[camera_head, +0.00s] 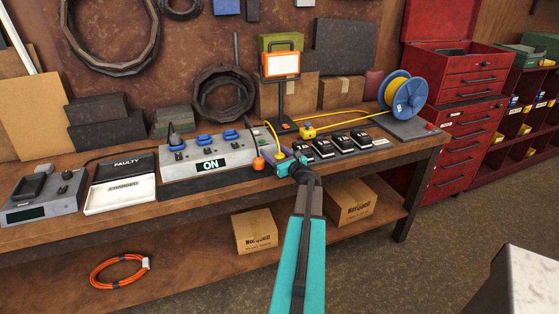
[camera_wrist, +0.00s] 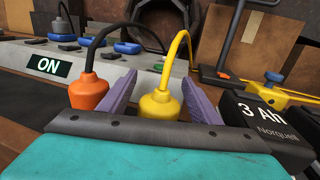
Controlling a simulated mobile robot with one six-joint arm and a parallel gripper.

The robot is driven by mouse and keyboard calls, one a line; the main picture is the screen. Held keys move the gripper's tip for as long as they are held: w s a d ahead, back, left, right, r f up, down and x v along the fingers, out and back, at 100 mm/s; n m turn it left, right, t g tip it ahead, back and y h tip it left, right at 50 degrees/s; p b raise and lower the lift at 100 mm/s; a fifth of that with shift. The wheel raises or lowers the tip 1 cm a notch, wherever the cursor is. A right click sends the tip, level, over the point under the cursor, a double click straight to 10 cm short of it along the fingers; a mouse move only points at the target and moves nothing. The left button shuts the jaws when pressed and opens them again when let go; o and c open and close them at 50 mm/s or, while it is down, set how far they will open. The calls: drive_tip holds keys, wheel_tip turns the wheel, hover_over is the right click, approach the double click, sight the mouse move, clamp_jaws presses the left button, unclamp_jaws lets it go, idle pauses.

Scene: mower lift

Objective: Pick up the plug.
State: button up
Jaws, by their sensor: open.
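A yellow plug (camera_wrist: 160,103) with a yellow cord rising from its top stands upright between the two purple fingers of my gripper (camera_wrist: 160,80) in the wrist view. The fingers are apart, one on each side of it, and its lower end is hidden behind my wrist. An orange plug (camera_wrist: 88,93) with a black cord stands just left of the left finger, outside the jaws. In the head view my open gripper (camera_head: 287,162) is at the bench, right of the orange plug (camera_head: 258,164); the yellow plug there is mostly hidden by the gripper.
A grey charging station (camera_head: 213,153) with an ON display stands left of my gripper. Black 3 Ah batteries (camera_head: 323,148) sit close on the right. A white-lined tray (camera_head: 122,192) is further left.

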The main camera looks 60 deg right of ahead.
idle(0.4)
drive_tip(key=c, duration=1.2)
drive_tip(key=shift+r, duration=0.15)
drive_tip(key=shift+s+r+b, duration=0.1)
drive_tip(key=shift+r+b, duration=0.25)
drive_tip(key=shift+r, duration=1.3)
drive_tip(key=s+b, duration=0.1)
drive_tip(key=s, duration=0.4)
drive_tip(key=s+d+r+b, duration=0.1)
drive_tip(key=s, duration=0.4)
drive_tip(key=s+b, duration=0.1)
drive_tip(key=s, duration=0.4)
drive_tip(key=shift+s+d+r, duration=0.15)
drive_tip(key=shift+s+r, duration=0.05)
drive_tip(key=shift+s, duration=0.2)
